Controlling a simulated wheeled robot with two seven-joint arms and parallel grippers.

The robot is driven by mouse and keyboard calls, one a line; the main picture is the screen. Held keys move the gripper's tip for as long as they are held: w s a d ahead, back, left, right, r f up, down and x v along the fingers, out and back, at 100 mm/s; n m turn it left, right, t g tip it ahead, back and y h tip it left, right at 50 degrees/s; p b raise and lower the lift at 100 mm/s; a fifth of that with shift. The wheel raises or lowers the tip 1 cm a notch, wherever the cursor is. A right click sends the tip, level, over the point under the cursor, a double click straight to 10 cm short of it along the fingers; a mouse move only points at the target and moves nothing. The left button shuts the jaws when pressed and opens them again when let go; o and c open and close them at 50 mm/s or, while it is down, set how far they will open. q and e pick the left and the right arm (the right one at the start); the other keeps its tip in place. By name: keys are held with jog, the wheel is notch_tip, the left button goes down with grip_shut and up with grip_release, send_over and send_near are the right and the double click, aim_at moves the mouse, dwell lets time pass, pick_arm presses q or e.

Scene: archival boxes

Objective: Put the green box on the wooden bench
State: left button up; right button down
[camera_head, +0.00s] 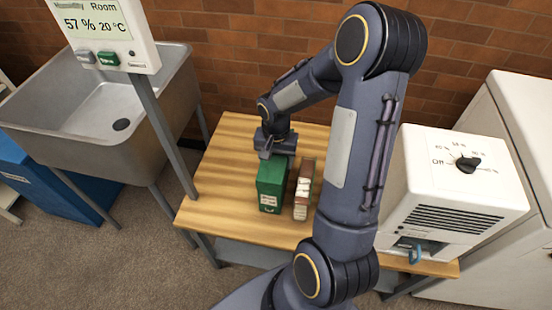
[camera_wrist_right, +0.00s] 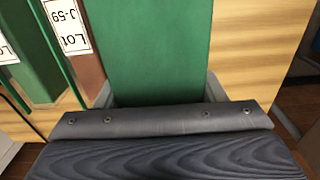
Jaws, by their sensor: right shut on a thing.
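The green box (camera_head: 271,184) stands upright on the wooden bench (camera_head: 228,150), with a pale label low on its front. My right gripper (camera_head: 268,155) reaches down to its back end and is shut on it. In the right wrist view the green box (camera_wrist_right: 150,45) fills the middle between the fingers of my right gripper (camera_wrist_right: 160,92). I cannot tell whether its base bears fully on the bench. My left gripper is not in view.
A brown box with a pale band (camera_head: 303,188) stands just right of the green box. A white dial unit (camera_head: 450,180) is at the bench's right. A display on a post (camera_head: 104,25) and a metal sink (camera_head: 60,110) are left. The bench's left part is clear.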

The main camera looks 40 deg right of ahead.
jog(key=shift+f, duration=0.2)
jog(key=shift+c, duration=1.6)
grip_release()
jog(key=shift+r, duration=0.1)
jog(key=shift+r, duration=0.45)
notch_tip(320, 180, up, 11)
jog(key=shift+r+p, duration=0.15)
jog(key=shift+p, duration=0.9)
jog(key=s+a+r+n+t+y, duration=0.2)
jog(key=s+a+r+n, duration=0.1)
jog(key=s+a, duration=0.4)
jog(key=s+a+r+n+t+y, duration=0.1)
jog(key=s+a+r+n+t, duration=0.2)
jog(key=s+a, duration=0.4)
jog(key=s+r+n, duration=0.1)
jog(key=n, duration=0.1)
jog(key=shift+r+n+t+y, duration=0.2)
jog(key=shift+n+t+y, duration=0.1)
jog(key=shift+y, duration=0.1)
jog(key=shift+s+r, duration=0.1)
jog(key=shift+r, duration=0.05)
